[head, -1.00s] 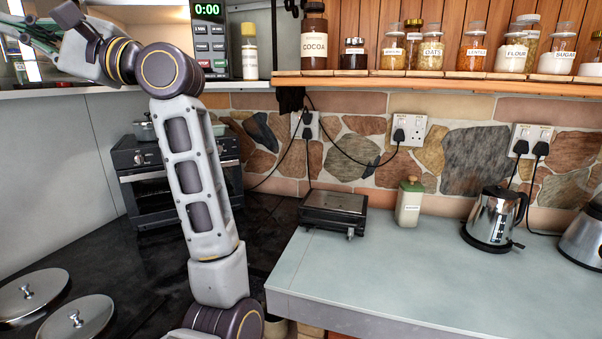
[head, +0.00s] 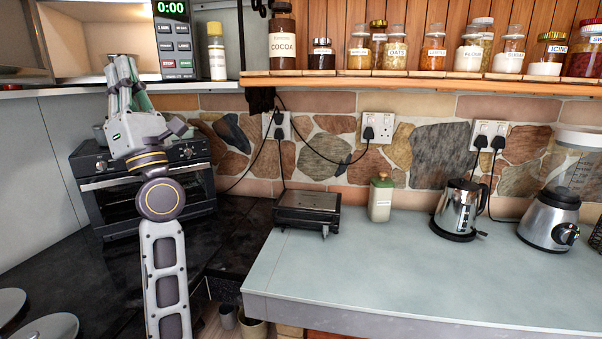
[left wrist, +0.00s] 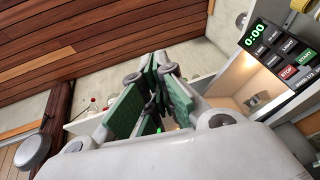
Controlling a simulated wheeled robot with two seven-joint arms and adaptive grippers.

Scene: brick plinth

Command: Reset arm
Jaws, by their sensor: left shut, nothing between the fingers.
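My left gripper (head: 124,84) points up in the head view, in front of the open microwave (head: 108,38) and above the small black oven (head: 150,190). Its green-padded fingers are closed together with nothing between them. In the left wrist view the gripper (left wrist: 156,82) also shows shut and empty, with the microwave's control panel (left wrist: 282,52) to its right. My left arm rises from the bottom of the head view, bent at a joint below the oven's top. My right gripper is not in view.
A shelf (head: 420,82) of labelled jars runs along the wall. The grey-green counter (head: 380,265) holds a black press-like appliance (head: 307,211), a kettle (head: 461,210) and a blender (head: 552,215). Lidded hob pans (head: 48,328) stand at lower left. The counter's front is clear.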

